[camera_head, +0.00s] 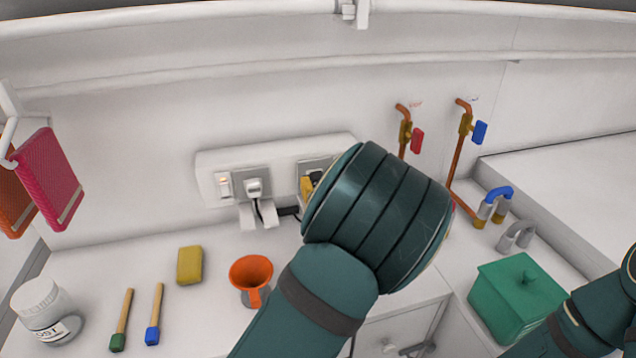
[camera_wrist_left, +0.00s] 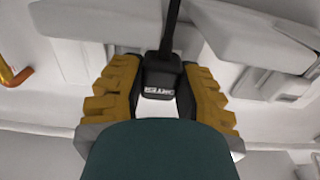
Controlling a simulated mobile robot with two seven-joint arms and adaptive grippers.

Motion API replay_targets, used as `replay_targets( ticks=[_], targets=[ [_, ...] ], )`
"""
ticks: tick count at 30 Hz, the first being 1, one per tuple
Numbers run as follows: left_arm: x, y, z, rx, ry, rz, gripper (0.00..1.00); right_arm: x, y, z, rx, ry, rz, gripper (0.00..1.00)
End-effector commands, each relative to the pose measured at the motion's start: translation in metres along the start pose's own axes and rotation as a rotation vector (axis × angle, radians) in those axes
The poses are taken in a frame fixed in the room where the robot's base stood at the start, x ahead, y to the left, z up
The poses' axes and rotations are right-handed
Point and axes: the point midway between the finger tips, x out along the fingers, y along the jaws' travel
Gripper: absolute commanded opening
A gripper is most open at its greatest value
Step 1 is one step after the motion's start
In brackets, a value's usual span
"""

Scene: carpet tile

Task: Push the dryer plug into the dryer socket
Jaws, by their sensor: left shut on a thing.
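My left gripper (camera_head: 311,184) is at the right end of the white wall socket panel, mostly hidden behind my own arm in the head view. Its yellow fingers are shut on the black dryer plug (camera_head: 317,177). In the left wrist view the plug (camera_wrist_left: 162,77) sits between both fingers (camera_wrist_left: 160,98), with lettering on its face and a black cable running up from it. The dryer socket (camera_head: 313,164) is the grey-framed outlet behind the gripper and is largely covered. I cannot tell whether the plug touches or enters it. My right gripper is out of view.
A white plug (camera_head: 254,187) sits in the neighbouring outlet, beside a switch (camera_head: 224,184). An orange funnel (camera_head: 251,272), a yellow sponge (camera_head: 189,265) and two brushes stand or lie on the counter. Red and blue valves (camera_head: 417,140) and a green box (camera_head: 516,296) are to the right.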

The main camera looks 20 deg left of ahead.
Motion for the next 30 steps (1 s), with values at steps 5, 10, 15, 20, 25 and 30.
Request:
replay_targets(
  ticks=[5,10,15,20,25,30],
  targets=[
    [-0.0001,0.0002,-0.0001,0.0,0.0,0.0,0.0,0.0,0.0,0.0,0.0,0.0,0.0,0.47],
    [0.0,0.0001,-0.0002,0.0,0.001,0.0,0.0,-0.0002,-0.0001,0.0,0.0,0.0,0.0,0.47],
    [0.0002,0.0003,-0.0002,0.0,0.001,0.0,0.0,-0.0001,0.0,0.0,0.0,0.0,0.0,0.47],
    [0.0018,0.0002,0.0001,0.0,0.0,0.0,0.0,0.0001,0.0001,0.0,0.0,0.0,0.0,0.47],
    [0.0048,0.0003,0.0002,0.0,0.0,0.0,0.0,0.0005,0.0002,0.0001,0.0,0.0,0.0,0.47],
    [0.0079,0.0007,0.0,0.0,0.0,0.001,0.0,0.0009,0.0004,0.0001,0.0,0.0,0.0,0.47]
  ],
)
